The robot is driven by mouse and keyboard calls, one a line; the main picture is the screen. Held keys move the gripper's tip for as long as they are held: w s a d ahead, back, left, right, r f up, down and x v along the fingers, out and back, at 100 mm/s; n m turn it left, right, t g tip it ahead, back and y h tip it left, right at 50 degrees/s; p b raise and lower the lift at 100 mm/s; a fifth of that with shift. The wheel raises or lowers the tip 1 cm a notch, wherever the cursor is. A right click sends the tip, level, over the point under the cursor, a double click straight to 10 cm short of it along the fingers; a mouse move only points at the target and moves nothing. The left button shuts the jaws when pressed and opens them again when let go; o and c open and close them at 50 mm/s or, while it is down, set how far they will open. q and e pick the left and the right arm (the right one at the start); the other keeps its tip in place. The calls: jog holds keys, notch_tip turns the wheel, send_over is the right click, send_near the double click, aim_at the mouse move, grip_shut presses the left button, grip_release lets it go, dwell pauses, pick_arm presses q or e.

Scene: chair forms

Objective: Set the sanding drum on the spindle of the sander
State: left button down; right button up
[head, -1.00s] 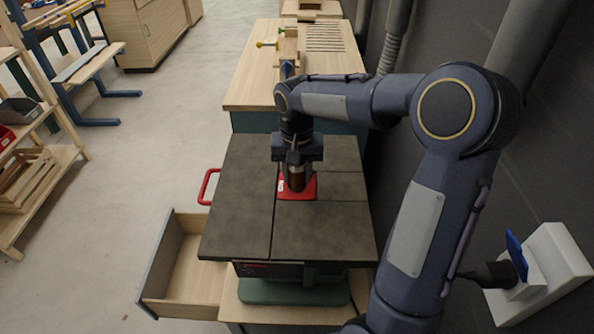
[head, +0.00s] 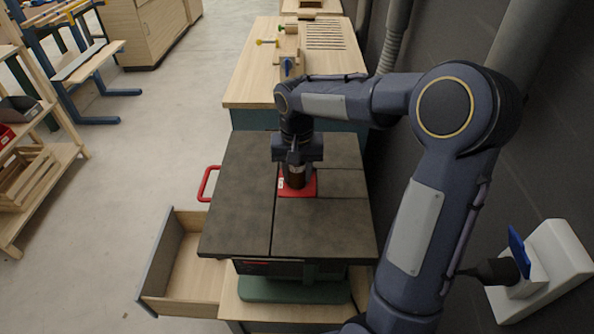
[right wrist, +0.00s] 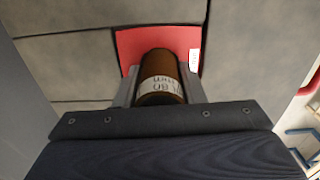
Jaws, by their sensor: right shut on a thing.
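The sanding drum (head: 296,177) is a brown cylinder, held upright over the red plate (head: 308,188) in the middle of the sander's dark table (head: 240,205). In the right wrist view the drum (right wrist: 160,68) shows a pale printed label and stands between the fingers, with the red plate (right wrist: 185,40) behind it. My right gripper (head: 297,166) is shut on the drum from above. The spindle is hidden by the drum and gripper. I cannot tell whether the drum is around the spindle or just above it. My left gripper is not in view.
An open wooden drawer (head: 190,265) sticks out at the lower left of the sander. A red handle (head: 206,183) is on its left side. A workbench (head: 250,85) with tools stands behind. A dark wall with pipes is at the right.

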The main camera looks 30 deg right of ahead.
jog(key=shift+f, duration=0.4)
jog(key=o, duration=1.1)
jog(key=shift+r, duration=0.1)
notch_tip(320, 180, up, 8)
jog(key=shift+f, duration=0.15)
